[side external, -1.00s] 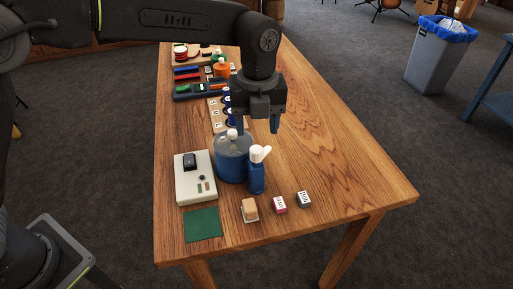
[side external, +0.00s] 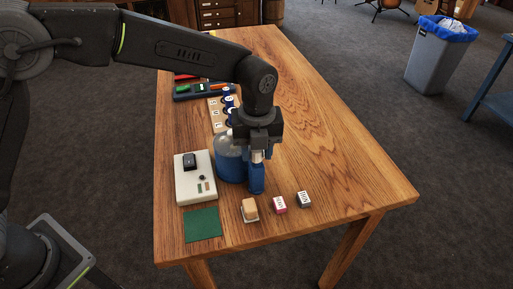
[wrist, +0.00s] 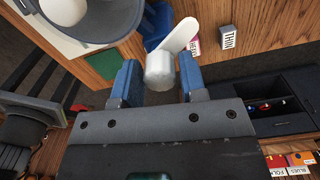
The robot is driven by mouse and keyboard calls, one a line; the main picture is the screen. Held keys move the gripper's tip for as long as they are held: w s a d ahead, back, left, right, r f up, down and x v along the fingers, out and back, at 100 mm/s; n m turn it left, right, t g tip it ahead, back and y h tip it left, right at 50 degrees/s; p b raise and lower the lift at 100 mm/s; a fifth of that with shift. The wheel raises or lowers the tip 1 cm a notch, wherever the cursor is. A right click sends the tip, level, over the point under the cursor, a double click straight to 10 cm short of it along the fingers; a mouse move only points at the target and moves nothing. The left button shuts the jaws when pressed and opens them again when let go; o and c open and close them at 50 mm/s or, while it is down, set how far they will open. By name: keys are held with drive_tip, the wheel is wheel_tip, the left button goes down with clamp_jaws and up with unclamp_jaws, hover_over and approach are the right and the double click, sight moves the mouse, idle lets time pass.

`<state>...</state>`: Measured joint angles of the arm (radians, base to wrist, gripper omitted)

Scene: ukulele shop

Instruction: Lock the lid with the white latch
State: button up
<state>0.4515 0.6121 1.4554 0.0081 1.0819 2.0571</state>
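The white latch (wrist: 160,68) shows in the wrist view as a pale rounded knob with a flat white arm. It sits on a blue upright block (side external: 256,181) beside the blue round container. The container's translucent lid (side external: 226,140) is partly hidden behind my gripper in the side view. My gripper (wrist: 158,82) points down over the latch with its two blue fingers apart, one on each side of the knob. Narrow gaps seem to show between fingers and knob. In the side view my gripper hides most of the latch.
A pale box with a black switch (side external: 190,162) stands left of the container, with a green mat (side external: 203,225) in front. The table's right side is clear.

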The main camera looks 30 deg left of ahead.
drive_tip(key=c, duration=0.6)
drive_tip(key=shift+o, duration=0.2)
drive_tip(key=shift+n, duration=0.3)
drive_tip(key=n, duration=0.3)
drive_tip(key=shift+n, duration=0.3)
drive_tip(key=n, duration=0.3)
drive_tip(key=shift+n, duration=0.3)
drive_tip(key=n, duration=0.4)
drive_tip(key=shift+n, duration=2.1)
